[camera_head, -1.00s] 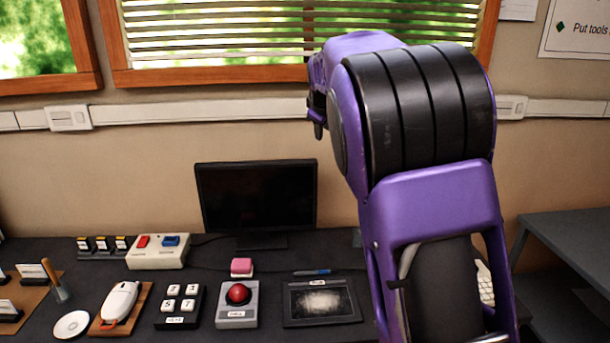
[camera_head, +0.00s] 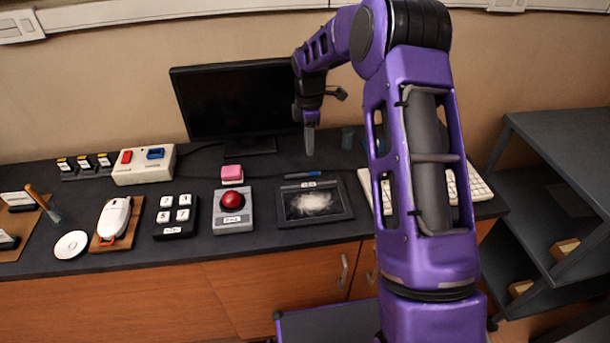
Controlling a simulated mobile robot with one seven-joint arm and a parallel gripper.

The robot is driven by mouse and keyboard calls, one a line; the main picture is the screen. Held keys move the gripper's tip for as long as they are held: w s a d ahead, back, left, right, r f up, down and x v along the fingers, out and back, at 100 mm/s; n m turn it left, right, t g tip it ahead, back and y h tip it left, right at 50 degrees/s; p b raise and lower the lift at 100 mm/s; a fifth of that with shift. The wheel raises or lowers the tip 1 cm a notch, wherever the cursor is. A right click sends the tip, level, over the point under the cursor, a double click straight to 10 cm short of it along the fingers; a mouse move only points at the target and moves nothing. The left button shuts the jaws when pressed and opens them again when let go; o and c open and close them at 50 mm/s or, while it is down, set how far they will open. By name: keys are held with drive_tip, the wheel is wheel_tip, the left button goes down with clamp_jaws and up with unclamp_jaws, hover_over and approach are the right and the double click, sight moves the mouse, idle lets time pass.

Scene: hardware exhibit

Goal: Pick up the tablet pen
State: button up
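My gripper (camera_head: 309,143) points down above the desk, behind the pen and in front of the monitor's right edge. It looks apart from the pen. The fingers are seen edge-on and small, so their opening does not show.
Left of the tablet are a red ball device (camera_head: 232,201), a pink block (camera_head: 231,172), a key pad (camera_head: 176,213) and a mouse (camera_head: 113,219). A monitor (camera_head: 238,100) stands behind. A white keyboard (camera_head: 472,184) lies right, partly behind my arm. A grey shelf (camera_head: 560,135) stands far right.

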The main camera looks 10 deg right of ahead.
sight(310, 173)
wheel_tip(310, 173, down, 10)
drive_tip(key=shift+d+r, duration=0.15)
drive_tip(key=shift+r, duration=0.1)
clamp_jaws()
idle(0.3)
